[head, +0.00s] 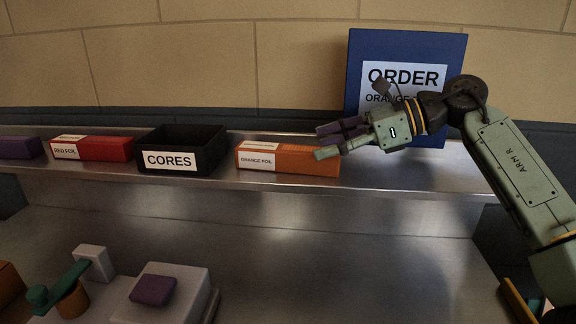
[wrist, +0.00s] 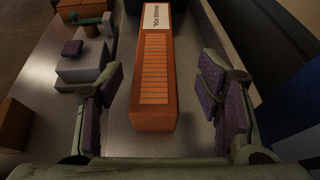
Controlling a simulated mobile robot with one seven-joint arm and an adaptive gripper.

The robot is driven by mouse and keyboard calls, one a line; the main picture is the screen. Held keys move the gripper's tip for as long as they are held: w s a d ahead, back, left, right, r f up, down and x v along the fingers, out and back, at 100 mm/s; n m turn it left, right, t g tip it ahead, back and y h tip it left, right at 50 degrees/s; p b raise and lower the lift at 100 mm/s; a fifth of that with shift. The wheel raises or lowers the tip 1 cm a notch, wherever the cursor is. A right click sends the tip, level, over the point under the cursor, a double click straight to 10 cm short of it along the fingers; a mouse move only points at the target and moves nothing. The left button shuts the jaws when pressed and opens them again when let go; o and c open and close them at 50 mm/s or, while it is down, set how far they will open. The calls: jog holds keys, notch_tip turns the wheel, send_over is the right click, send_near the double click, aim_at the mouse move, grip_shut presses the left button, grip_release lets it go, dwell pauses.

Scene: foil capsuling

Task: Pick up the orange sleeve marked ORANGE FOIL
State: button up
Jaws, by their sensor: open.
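The orange sleeve (head: 310,161) is a long orange box with a white ORANGE FOIL label, lying on the metal shelf right of the CORES bin. In the wrist view the orange sleeve (wrist: 155,75) runs lengthwise away from me, its near end between my fingers. My gripper (head: 330,142) is at the right end of the sleeve in the head view. In the wrist view my gripper (wrist: 160,100) is open, one purple-padded finger on each side of the sleeve with gaps between. Nothing is held.
A black CORES bin (head: 181,151), a red foil box (head: 95,148) and a purple box (head: 20,147) stand left on the shelf. A blue ORDER board (head: 408,48) stands behind my gripper. Below are a pale block (head: 180,298) with a purple piece (head: 153,290) on top.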

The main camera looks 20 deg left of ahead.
aim_at(306, 149)
jog(key=b+x, duration=0.1)
jog(key=x, duration=0.2)
jog(key=b+x, duration=0.1)
jog(key=x, duration=0.1)
jog(key=shift+s+b, duration=0.3)
jog(key=shift+a, duration=0.3)
jog(key=c, duration=1.3)
